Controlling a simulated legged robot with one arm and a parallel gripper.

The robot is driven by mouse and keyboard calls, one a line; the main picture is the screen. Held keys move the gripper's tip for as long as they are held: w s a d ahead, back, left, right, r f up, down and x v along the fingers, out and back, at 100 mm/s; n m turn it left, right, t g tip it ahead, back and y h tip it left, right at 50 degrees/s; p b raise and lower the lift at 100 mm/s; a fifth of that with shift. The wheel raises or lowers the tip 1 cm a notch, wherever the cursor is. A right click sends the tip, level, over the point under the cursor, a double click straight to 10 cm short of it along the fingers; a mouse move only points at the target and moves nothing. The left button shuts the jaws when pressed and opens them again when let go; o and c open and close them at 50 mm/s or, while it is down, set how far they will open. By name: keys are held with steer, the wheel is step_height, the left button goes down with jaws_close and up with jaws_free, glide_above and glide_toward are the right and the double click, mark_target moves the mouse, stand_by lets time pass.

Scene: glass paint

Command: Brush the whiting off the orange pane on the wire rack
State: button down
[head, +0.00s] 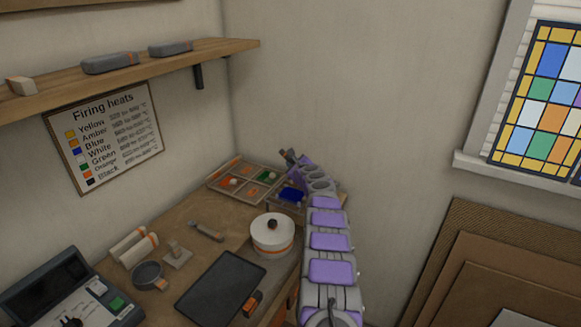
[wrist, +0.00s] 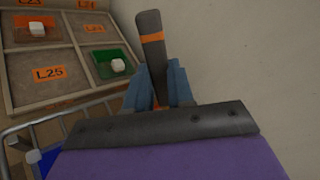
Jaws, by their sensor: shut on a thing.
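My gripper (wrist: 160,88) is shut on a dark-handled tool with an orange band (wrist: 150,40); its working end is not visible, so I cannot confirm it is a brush. In the head view my gripper (head: 291,158) is above the back corner of the bench. The wire rack (wrist: 62,118) shows at the lower left of the wrist view, below my gripper. A blue pane (head: 291,194) lies at the rack, partly behind my arm. I see no orange pane on the rack. An orange pane (wrist: 28,30) with a white block lies in the sorting tray instead.
The sorting tray (wrist: 62,90) also holds a green pane (wrist: 108,62) with a white block. A white pot (head: 272,238), a black slab (head: 220,287), a scraper-like tool (head: 206,231) and a small pan (head: 147,273) stand on the bench. Walls close the corner behind.

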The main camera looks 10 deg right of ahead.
steer(key=shift+s+d+f+b, duration=0.15)
steer(key=shift+s+d+b, duration=1.05)
steer(key=shift+b, duration=0.6)
steer(key=shift+s+d, duration=0.2)
steer(key=shift+d, duration=0.3)
steer(key=shift+s+d, duration=0.15)
steer(key=shift+d, duration=0.3)
steer(key=shift+w+a+r+p, duration=0.15)
steer(key=shift+w+a+p, duration=0.45)
steer(key=shift+a+p, duration=0.2)
steer(key=shift+w+a+r+p, duration=0.15)
steer(key=shift+w+a+p, duration=0.45)
steer(key=shift+a, duration=0.2)
steer(key=a+p, duration=0.1)
steer(key=w+a+p, duration=0.1)
steer(key=p, duration=0.1)
steer(key=shift+w+f, duration=0.15)
steer(key=shift+w, duration=0.1)
steer(key=shift+s+f+b, duration=0.1)
steer(key=shift+b, duration=0.25)
